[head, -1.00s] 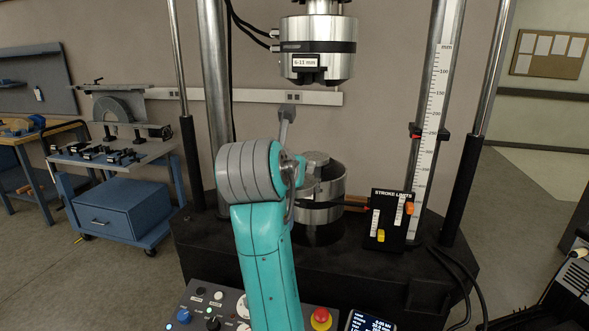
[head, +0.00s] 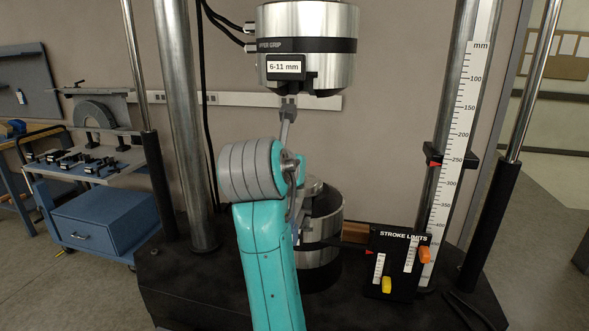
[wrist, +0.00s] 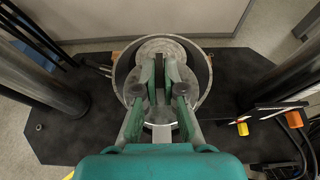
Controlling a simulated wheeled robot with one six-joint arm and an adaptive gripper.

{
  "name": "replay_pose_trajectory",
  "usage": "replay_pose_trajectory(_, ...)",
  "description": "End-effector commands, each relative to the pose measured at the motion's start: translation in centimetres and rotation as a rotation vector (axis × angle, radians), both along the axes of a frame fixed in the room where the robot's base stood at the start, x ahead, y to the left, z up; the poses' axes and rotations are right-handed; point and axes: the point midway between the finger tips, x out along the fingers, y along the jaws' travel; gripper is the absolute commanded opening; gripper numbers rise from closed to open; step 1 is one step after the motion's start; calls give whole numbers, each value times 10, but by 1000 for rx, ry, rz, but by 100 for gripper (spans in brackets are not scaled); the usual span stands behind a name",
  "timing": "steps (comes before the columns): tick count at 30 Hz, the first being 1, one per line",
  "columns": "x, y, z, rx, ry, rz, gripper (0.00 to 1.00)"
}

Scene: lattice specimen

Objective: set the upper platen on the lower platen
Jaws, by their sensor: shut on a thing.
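Whether the held piece touches what lies below is not clear.
The lower grip (head: 325,212) is a steel cylinder on a black base. The upper grip (head: 308,75), labelled 6-11 mm, hangs above. Steel columns (head: 183,120) flank the space. A stroke limits panel (head: 397,264) stands at right. A blue cart (head: 95,222) is at left.

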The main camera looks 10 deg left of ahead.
Motion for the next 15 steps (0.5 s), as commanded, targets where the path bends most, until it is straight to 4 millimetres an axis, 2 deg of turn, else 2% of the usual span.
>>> replay_pose_trajectory(15,42,-2,-8,2,-5,-1,0)
